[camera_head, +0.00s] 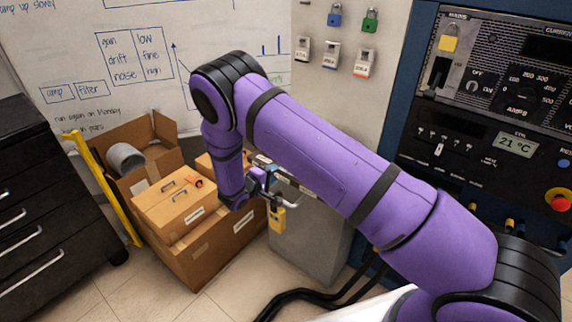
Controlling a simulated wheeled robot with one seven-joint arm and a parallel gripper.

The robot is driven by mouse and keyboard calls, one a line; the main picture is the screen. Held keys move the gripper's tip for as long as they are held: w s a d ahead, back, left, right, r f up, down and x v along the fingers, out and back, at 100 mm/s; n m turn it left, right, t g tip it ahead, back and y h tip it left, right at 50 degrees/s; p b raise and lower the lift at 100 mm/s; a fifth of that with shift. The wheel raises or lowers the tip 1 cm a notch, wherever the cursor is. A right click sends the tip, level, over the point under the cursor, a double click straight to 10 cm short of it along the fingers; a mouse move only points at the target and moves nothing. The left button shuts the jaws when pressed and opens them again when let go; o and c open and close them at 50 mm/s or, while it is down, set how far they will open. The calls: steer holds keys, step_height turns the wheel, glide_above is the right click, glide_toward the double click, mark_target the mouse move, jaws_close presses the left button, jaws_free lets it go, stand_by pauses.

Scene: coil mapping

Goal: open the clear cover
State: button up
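I cannot make out a clear cover for certain. My gripper (274,190) is at the end of my purple arm, left of centre and well away from the panel, in front of a grey cabinet. A second yellow padlock (277,218) shows just below the fingers. I cannot tell whether they hold it. The fingers are small and partly hidden, so their opening is unclear.
Coloured padlocks and tags, among them a blue padlock (334,16), hang on the grey board. Cardboard boxes (215,245) stand behind and below my gripper. Black drawers (45,215) are at left. Cables (310,297) lie on the floor. A red emergency button (559,200) is at right.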

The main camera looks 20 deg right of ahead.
steer(key=x, duration=1)
steer(key=shift+d, duration=0.1)
jaws_close()
